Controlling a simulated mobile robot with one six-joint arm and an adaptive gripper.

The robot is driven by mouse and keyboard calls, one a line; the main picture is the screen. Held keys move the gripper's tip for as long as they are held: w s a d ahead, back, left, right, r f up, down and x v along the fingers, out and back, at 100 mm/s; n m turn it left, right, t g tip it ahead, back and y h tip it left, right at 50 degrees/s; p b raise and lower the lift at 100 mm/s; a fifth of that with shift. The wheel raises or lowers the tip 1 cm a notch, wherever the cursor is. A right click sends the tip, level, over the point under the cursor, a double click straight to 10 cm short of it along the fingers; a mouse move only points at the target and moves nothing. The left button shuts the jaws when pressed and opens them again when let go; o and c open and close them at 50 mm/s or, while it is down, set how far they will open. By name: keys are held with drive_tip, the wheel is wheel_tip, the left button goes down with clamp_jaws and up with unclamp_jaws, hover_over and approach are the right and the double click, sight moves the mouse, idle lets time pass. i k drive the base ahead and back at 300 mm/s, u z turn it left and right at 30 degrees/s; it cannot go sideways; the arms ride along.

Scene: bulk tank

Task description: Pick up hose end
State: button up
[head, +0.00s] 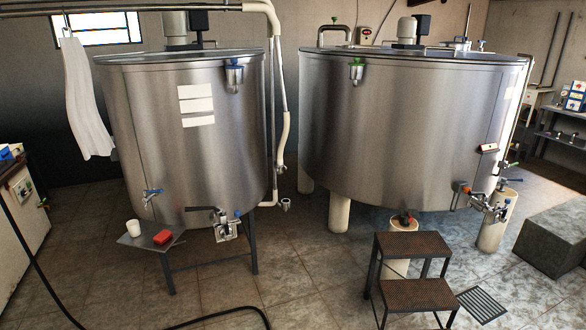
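A black hose (40,262) comes down from the left side, runs along the floor and leaves the bottom edge. A dark curved length of it (225,312) shows again at the bottom centre; I see no free end of it. A cream hose or pipe (285,135) hangs between the two steel tanks, and its lower end (281,168) is in the air beside the left tank. I cannot tell which one the task means. A small metal fitting (286,204) is below it, near the floor. My gripper is not in view.
The left tank (185,140) and right tank (410,130) fill the middle. A small shelf (133,239) holds a white cup (133,228) and a red block (163,237). A brown step stool (413,244) stands in front, beside a floor drain (482,305). Floor (310,270) left of the stool is open.

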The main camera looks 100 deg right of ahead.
sight(280, 166)
drive_tip(key=z, duration=2.85)
drive_tip(key=i, duration=1.7)
